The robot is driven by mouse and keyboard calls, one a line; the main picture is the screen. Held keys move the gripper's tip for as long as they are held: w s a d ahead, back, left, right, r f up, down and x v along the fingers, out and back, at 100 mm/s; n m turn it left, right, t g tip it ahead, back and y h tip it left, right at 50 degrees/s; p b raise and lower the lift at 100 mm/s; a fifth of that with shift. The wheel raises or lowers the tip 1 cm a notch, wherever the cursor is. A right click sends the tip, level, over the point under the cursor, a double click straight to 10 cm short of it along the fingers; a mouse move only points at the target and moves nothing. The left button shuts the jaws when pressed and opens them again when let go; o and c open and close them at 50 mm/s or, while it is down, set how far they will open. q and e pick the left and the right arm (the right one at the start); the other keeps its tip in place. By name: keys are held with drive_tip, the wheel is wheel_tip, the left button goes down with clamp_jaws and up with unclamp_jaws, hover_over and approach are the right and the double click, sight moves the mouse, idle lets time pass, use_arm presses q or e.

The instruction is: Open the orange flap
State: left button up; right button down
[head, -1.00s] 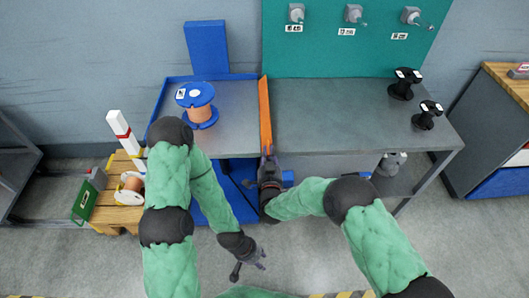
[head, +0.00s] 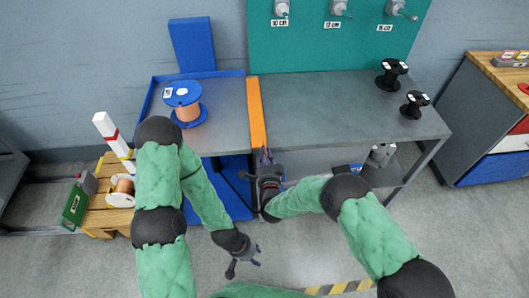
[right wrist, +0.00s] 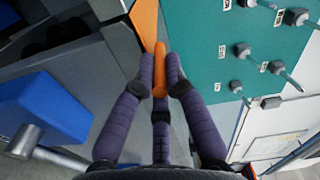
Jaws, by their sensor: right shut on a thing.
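The orange flap (head: 257,112) is a long narrow strip between the left and right parts of the grey bench top in the head view. Its broad face shows. My right gripper (head: 265,156) is at the flap's near end.
A blue-flanged copper spool (head: 185,103) stands on the left bench part. Two black spools (head: 391,74) stand at the bench's right. A teal panel (head: 335,40) with several pegs rises behind. A wooden pallet (head: 108,215) with goods stands on the floor at left.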

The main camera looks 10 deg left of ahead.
drive_tip(key=shift+d+m, duration=0.1)
drive_tip(key=shift+m, duration=0.2)
drive_tip(key=c, duration=1.3)
unclamp_jaws()
drive_tip(key=shift+f, duration=0.1)
drive_tip(key=v, duration=1.2)
drive_tip(key=shift+w, duration=0.1)
